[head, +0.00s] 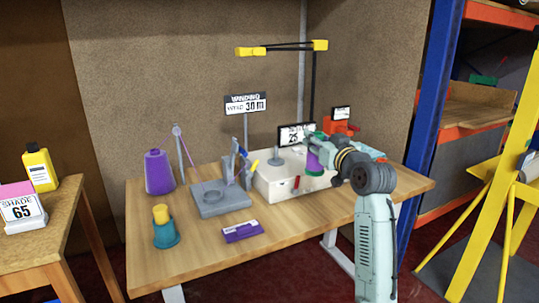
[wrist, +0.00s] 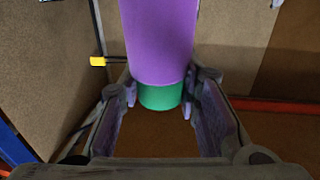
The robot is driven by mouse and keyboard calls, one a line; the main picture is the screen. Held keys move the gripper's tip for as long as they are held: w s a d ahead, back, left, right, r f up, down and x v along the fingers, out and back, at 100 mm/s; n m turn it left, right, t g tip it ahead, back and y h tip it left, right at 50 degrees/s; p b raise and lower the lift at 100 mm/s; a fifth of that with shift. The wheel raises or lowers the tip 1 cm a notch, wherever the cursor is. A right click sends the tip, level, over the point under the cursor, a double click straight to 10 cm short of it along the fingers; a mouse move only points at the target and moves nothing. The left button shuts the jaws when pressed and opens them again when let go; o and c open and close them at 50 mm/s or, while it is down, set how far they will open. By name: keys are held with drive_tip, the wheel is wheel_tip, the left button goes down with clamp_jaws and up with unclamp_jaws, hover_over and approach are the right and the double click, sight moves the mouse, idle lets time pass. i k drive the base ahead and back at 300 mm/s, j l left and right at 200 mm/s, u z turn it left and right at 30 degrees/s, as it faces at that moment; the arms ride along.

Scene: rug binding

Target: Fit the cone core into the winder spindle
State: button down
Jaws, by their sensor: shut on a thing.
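My gripper (head: 312,150) is shut on a cone with a purple body and a green end; I take this to be the cone core. In the wrist view the purple part of the cone core (wrist: 160,45) fills the upper middle, and its green end (wrist: 160,97) lies between my fingertips (wrist: 161,92). In the head view the cone core (head: 314,162) is small, partly hidden by my gripper, over the right part of a cream-white machine box (head: 281,187).
A yellow-ended overhead arm (head: 285,47) rises behind.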

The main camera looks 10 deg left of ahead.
sight(276, 161)
drive_tip(key=i+j, duration=0.75)
drive_tip(key=i, duration=0.15)
